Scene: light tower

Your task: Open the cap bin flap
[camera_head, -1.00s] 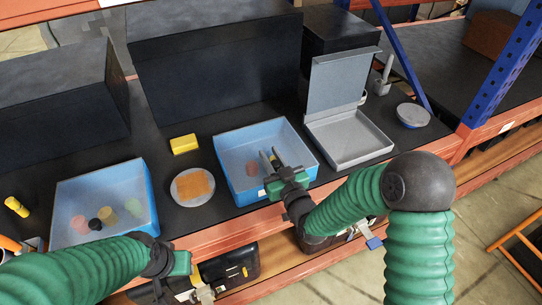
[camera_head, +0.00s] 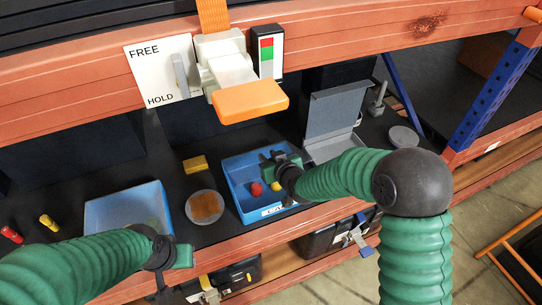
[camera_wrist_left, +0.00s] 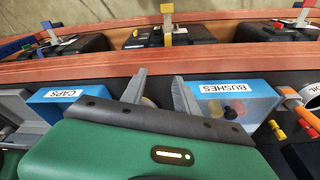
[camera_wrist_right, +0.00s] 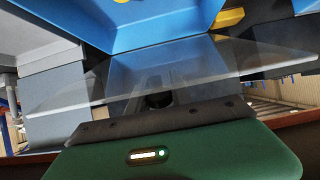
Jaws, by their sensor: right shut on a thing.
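The cap bin (camera_head: 232,170) is the right-hand blue bin in the head view; its CAPS label shows in the left wrist view (camera_wrist_left: 62,94). Red and yellow caps (camera_head: 256,189) lie inside, plainly visible. My right gripper (camera_head: 273,160) is over the bin, shut on the clear flap (camera_wrist_right: 215,75). The flap spans the right wrist view as a see-through sheet, raised off the bin; its exact angle is hard to tell. My arm hides part of the bin. My left gripper (camera_wrist_left: 160,90) is open and empty, its fingers apart, in front of the shelf edge.
The bushes bin (camera_head: 120,208) stands left, with a round dish (camera_head: 205,207) and yellow block (camera_head: 195,164) between. A grey open-lidded box (camera_head: 335,115) is close right of my right gripper. Above hangs a FREE/HOLD panel (camera_head: 160,70) with an orange handle (camera_head: 250,101).

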